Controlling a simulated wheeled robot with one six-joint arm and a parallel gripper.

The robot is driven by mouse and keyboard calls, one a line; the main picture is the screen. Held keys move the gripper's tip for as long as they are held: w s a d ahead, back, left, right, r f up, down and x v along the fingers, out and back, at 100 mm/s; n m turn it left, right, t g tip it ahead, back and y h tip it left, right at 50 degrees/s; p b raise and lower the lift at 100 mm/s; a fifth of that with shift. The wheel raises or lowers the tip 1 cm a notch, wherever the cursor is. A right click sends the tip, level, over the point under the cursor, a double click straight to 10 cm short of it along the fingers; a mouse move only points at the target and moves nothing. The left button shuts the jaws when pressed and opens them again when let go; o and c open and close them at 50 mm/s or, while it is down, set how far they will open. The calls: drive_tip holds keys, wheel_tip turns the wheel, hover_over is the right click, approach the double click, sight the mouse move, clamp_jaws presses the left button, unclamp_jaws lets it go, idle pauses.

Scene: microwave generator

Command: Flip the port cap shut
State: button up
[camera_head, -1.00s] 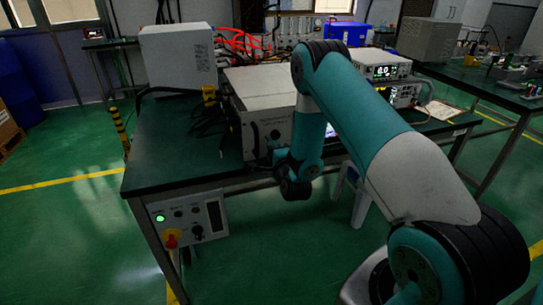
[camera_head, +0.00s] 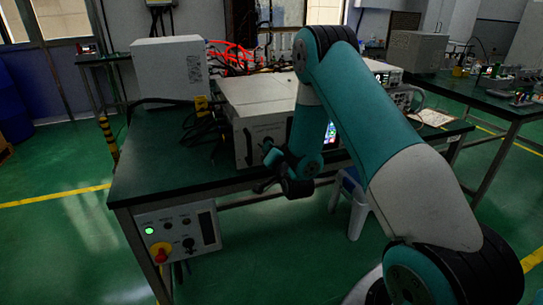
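The microwave generator appears to be the light grey box (camera_head: 258,95) on the table, with its front panel facing me and a lit screen (camera_head: 331,131) at the panel's right side. The port cap cannot be made out; it is too small or hidden behind my arm. My gripper (camera_head: 262,187) is small and dark in this view, in front of the table's front edge and below the box's front panel. It points to the left and looks apart from the box. Its fingers are too small and dark to tell open from shut.
The dark green table (camera_head: 150,165) carries a white box (camera_head: 168,68), black cables (camera_head: 205,125) and instruments at right. A control panel (camera_head: 178,234) with a red knob hangs under its front left. A white stool (camera_head: 350,205) stands below. A second table is at right.

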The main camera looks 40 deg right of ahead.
drive_tip(key=shift+s+d+r+n, duration=0.1)
drive_tip(key=shift+r+n, duration=0.2)
drive_tip(key=shift+n, duration=0.7)
drive_tip(key=shift+r+n, duration=0.25)
drive_tip(key=shift+n, duration=0.75)
drive_tip(key=o, duration=0.9)
drive_tip(key=shift+o, duration=0.2)
